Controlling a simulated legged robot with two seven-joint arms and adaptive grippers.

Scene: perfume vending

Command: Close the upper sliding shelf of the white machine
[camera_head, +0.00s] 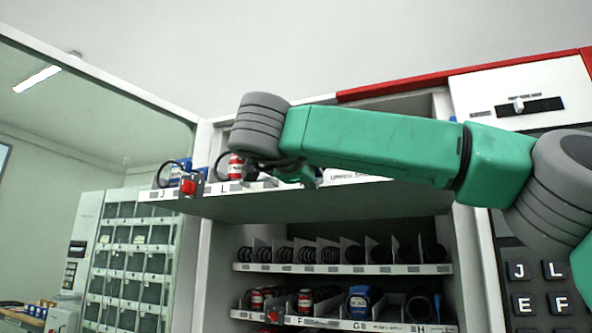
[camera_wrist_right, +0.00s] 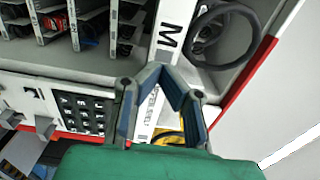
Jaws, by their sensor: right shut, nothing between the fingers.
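The white machine's upper sliding shelf (camera_head: 330,205) juts out of the cabinet in the head view, showing its grey underside and a white front strip with J and L labels. Its front strip, marked M (camera_wrist_right: 170,28), also shows in the wrist view, close beyond the fingertips. My right gripper (camera_wrist_right: 163,72) is shut and empty, its fingers meeting in front of the strip; I cannot tell whether they touch it. In the head view my green right arm crosses over the shelf and largely hides the gripper and the shelf's right part. My left gripper is not in view.
Red and blue products (camera_head: 236,167) stand on the upper shelf's left part. Lower shelves (camera_head: 340,268) with coils and products are inside the cabinet. A keypad (camera_head: 540,290) is at the right. An open glass door (camera_head: 90,130) stands at the left.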

